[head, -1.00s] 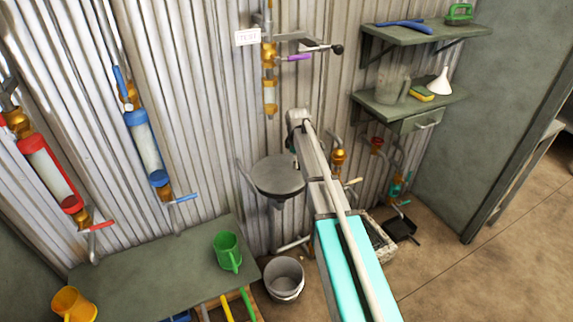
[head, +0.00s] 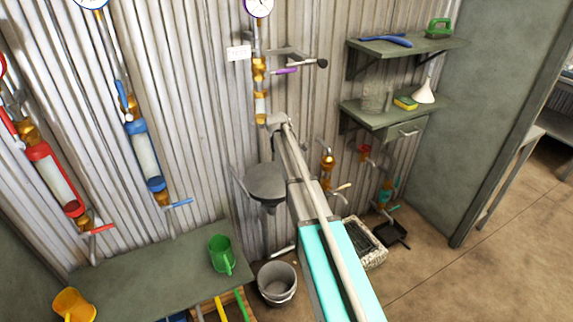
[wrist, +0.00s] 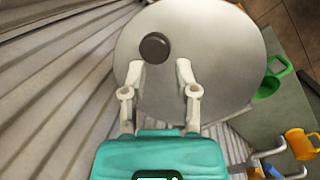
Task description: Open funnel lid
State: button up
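The funnel (head: 267,188) is a grey bowl on a stand by the corrugated wall, left of my arm in the head view. In the wrist view its round grey lid (wrist: 225,45) fills the upper middle and looks closed. A dark round knob (wrist: 155,47) sits on the lid, towards its left side. My gripper (wrist: 160,70) is open, its two pale fingers apart over the lid. The knob shows just beyond the fingertips, roughly between them, with nothing held. Whether the fingertips touch the lid, I cannot tell.
A bench (head: 150,265) with a green mug (head: 221,255) and an orange mug (head: 74,304) stands at lower left. A bucket (head: 277,283) is on the floor beside it. A pipe with a purple-handled valve (head: 284,71) runs above the funnel. Shelves (head: 385,112) hang at right.

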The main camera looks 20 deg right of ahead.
jog(key=o, duration=0.4)
jog(key=shift+w+a, duration=0.1)
jog(key=shift+w, duration=0.05)
jog(key=s+a+r+m+p, duration=0.1)
jog(key=s+a+m, duration=0.2)
jog(key=s, duration=0.8)
jog(key=s+a+m+y+p, duration=0.1)
jog(key=s+a+m, duration=0.3)
jog(key=s, duration=0.7)
jog(key=s+a+r+m+y+p, duration=0.1)
jog(key=s+a+m, duration=0.2)
jog(key=s, duration=0.8)
jog(key=shift+a+r+m, duration=0.2)
jog(key=shift+r+m, duration=0.1)
jog(key=shift+m, duration=0.2)
